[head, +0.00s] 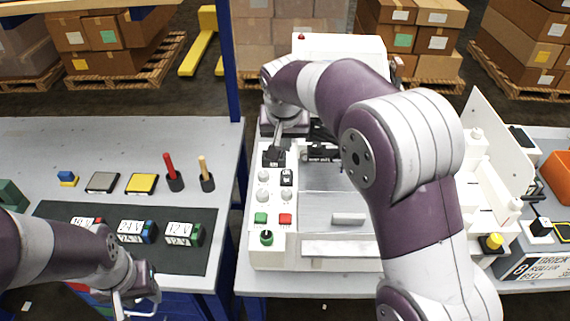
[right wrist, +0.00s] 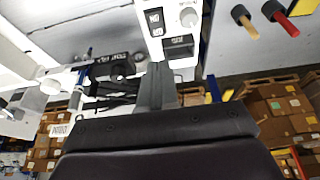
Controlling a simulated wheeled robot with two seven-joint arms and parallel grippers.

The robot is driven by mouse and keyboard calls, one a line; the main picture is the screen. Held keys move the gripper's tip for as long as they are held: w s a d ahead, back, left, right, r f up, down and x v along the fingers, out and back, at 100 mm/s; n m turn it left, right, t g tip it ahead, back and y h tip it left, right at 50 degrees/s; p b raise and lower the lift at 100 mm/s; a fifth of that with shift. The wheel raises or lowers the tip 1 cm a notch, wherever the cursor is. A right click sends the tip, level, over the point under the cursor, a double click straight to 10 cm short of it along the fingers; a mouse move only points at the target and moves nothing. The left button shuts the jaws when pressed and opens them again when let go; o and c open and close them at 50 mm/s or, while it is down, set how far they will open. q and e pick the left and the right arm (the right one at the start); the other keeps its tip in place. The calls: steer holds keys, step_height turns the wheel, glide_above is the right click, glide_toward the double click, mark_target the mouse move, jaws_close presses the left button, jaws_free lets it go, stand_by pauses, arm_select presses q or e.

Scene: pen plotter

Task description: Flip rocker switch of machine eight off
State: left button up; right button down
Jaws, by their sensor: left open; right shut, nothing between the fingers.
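A white machine (head: 315,247) stands in the middle of the head view, with a control strip on its left side. A black rocker switch (head: 287,178) sits on the strip beside round knobs; it also shows in the right wrist view (right wrist: 154,21). A larger black part (head: 273,157) sits at the strip's top, also visible in the right wrist view (right wrist: 180,46). My right gripper (head: 278,142) is shut and empty, pointing down close to that part; I cannot tell whether they touch. My left gripper (head: 140,305) is open and empty at the lower left.
The strip carries a green button (head: 261,218), a red button (head: 285,219) and a green knob (head: 267,238). The left table (head: 90,145) holds a dark mat with several small blocks, and red and tan handles upright in holders. A blue post (head: 232,60) stands between tables.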

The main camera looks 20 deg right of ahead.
mark_target(287, 171)
steer(key=x, duration=0.3)
steer(key=p+x, duration=0.1)
steer(key=x, duration=0.6)
steer(key=shift+s+f+p, duration=0.25)
steer(key=shift+f+p, duration=0.05)
steer(key=shift+p, duration=0.1)
steer(key=shift+f, duration=0.3)
